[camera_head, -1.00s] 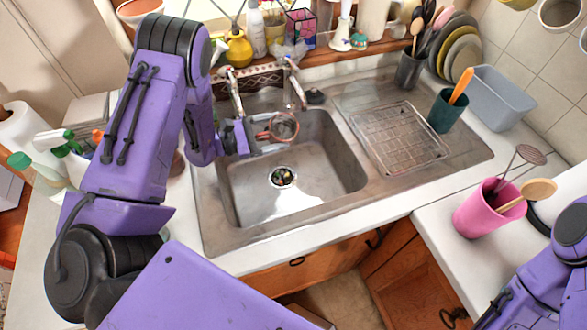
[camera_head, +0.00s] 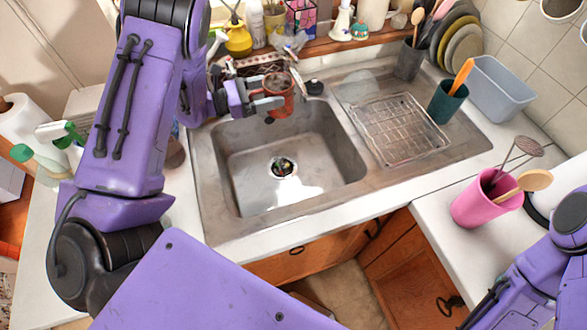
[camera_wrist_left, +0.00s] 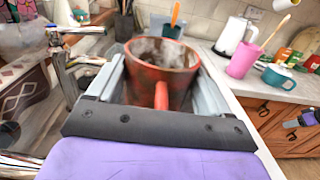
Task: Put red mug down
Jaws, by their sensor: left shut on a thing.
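The red mug (camera_head: 279,92) is reddish and worn, and it is held above the back edge of the sink (camera_head: 250,150) in the head view. My left gripper (camera_head: 268,104) is shut on the mug, with its fingers on either side. In the left wrist view the mug (camera_wrist_left: 160,75) sits upright between the fingers, its handle facing the palm, with a pale, cloudy look inside. My right gripper is out of view; only part of my right arm shows at the lower right.
A wire rack (camera_head: 400,128) lies on the drainboard, with a teal cup (camera_head: 447,106) and a grey-blue tub (camera_head: 497,88) to its right. A pink utensil holder (camera_head: 484,202) stands on the right counter. The tap is close to my left gripper. The sink basin is clear apart from its drain.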

